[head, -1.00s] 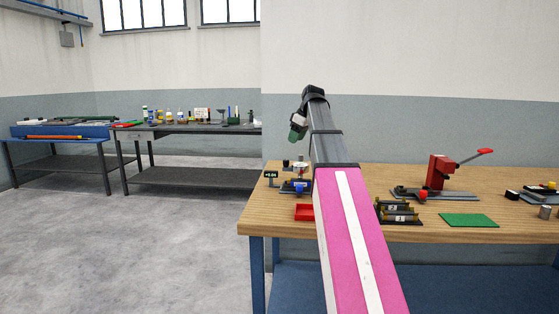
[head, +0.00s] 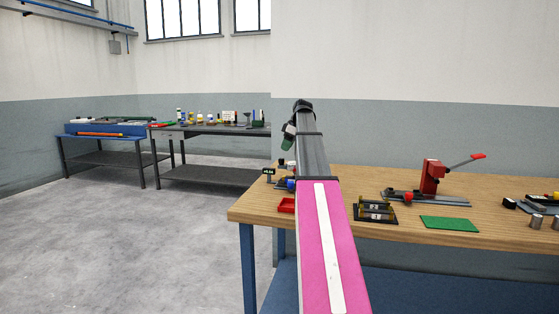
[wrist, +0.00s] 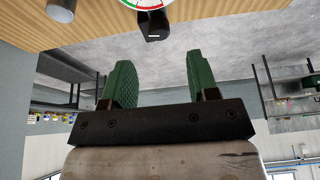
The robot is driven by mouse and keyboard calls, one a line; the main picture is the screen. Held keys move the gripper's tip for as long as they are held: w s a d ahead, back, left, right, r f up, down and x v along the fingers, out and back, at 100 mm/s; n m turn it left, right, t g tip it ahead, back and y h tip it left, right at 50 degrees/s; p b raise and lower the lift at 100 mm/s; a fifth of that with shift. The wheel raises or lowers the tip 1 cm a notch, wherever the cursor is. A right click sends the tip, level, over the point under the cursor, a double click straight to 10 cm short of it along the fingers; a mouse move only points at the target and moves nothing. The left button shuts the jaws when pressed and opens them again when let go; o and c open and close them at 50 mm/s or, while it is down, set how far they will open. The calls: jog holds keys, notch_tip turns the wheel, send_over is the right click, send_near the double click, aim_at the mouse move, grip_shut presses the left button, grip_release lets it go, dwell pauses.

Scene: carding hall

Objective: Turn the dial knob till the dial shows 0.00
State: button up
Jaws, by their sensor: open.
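A small black readout (head: 268,172) with lit digits stands at the left end of the wooden bench; its digits are too small to read. A blue part (head: 291,184) shows beside it, partly hidden by my arm; I cannot tell whether it is the knob. In the wrist view, a round white dial face with a red and green scale (wrist: 144,4) is cut by the top edge, with a black block (wrist: 153,25) against it. My gripper (wrist: 158,64) is open, with nothing between its green fingers. In the head view my gripper (head: 288,142) is above the bench.
On the wooden bench (head: 390,232) are a red tray (head: 286,205), a black holder with cylinders (head: 375,210), a green mat (head: 449,223) and a red lever press (head: 432,178). A dark bench (head: 215,130) with bottles stands behind left. The floor at left is clear.

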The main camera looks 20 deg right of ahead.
aim_at(281, 162)
jog(key=x, duration=0.7)
jog(key=c, duration=0.9)
